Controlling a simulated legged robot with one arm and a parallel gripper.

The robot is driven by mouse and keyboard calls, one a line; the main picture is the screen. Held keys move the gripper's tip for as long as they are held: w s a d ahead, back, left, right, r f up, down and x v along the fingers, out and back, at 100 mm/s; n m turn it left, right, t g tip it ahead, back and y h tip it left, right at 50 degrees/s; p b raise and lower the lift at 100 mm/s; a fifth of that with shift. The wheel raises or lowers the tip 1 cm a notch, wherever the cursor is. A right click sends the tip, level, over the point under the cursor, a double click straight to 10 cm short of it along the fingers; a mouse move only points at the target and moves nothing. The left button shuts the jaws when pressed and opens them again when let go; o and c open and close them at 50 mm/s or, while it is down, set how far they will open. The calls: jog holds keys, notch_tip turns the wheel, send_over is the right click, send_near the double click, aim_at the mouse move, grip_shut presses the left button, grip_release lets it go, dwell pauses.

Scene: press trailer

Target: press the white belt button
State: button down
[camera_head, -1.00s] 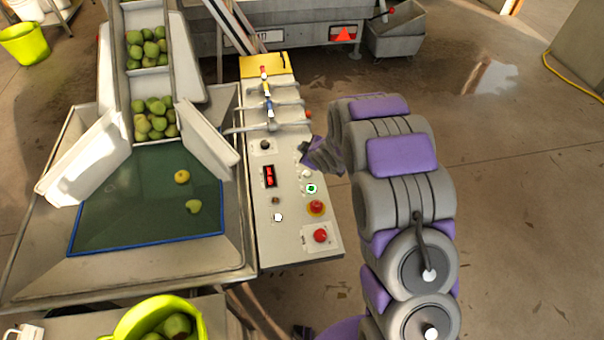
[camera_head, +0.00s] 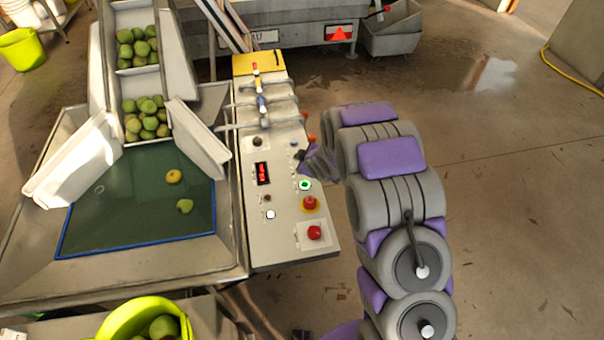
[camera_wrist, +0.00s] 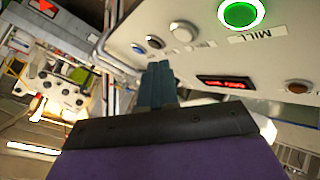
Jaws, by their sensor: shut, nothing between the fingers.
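The control panel (camera_head: 287,225) slopes beside the sorting tray. My gripper (camera_head: 304,160) is shut and empty over its right edge, above the lit green button (camera_head: 305,185). In the wrist view, its closed fingertips (camera_wrist: 160,68) appear just below a small dark button (camera_wrist: 155,41). A pale, whitish button (camera_wrist: 183,33) lies right of that, between it and the green button (camera_wrist: 239,13) labelled MILL. Another white button (camera_head: 270,215) sits lower left on the panel. No belt label is readable. I cannot tell whether the fingers touch the panel.
Left is the tray (camera_head: 130,215) with fruit. Open floor lies right of my arm.

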notch_tip(320, 180, down, 2)
jog(key=shift+a, duration=0.1)
jog(key=shift+a+f, duration=0.2)
jog(key=shift+a, duration=0.4)
jog(key=shift+d+r, duration=0.1)
jog(key=shift+d, duration=0.45)
jog(key=shift+a, duration=0.15)
jog(key=shift+a, duration=0.3)
jog(key=shift+d, duration=0.3)
jog(key=shift+a, duration=0.15)
jog(key=shift+s+f+b, duration=0.1)
jog(key=shift+f+b, duration=0.1)
jog(key=shift+b, duration=0.1)
